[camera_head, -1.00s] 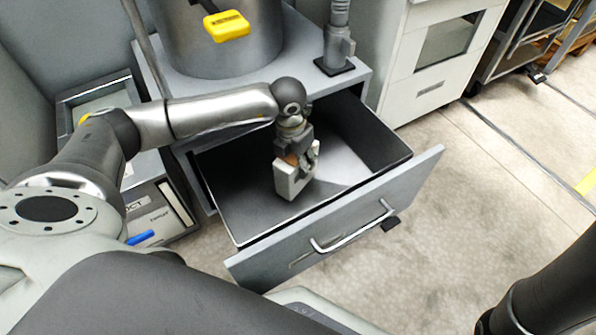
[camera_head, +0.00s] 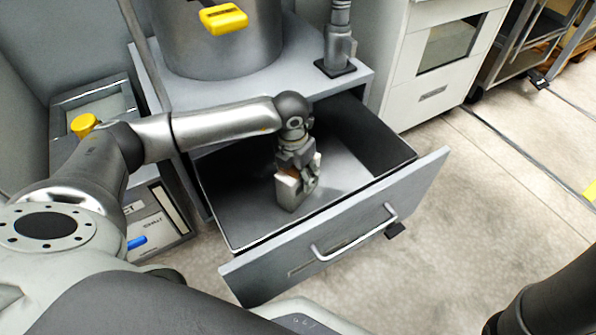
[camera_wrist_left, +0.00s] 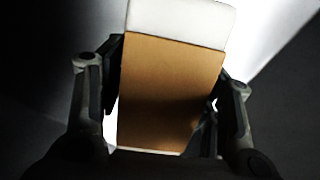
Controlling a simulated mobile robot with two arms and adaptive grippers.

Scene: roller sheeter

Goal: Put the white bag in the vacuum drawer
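The white bag (camera_head: 287,194) is a small pale block with a brown face. In the head view it is inside the open drawer (camera_head: 335,232), low over or touching its floor; I cannot tell which. My left gripper (camera_head: 304,178) reaches down into the drawer and has its fingers around the bag. In the left wrist view the bag (camera_wrist_left: 172,95) stands between the two fingers of the left gripper (camera_wrist_left: 170,75), which meet its sides. My right gripper is out of view; only a dark part of my right arm shows at the lower right.
The drawer front has a metal handle (camera_head: 354,238). A steel cylinder (camera_head: 215,45) with a yellow tag (camera_head: 222,18) stands on the cabinet above. A white cabinet (camera_head: 440,70) is at the right. A grey box unit (camera_head: 165,225) is at the left.

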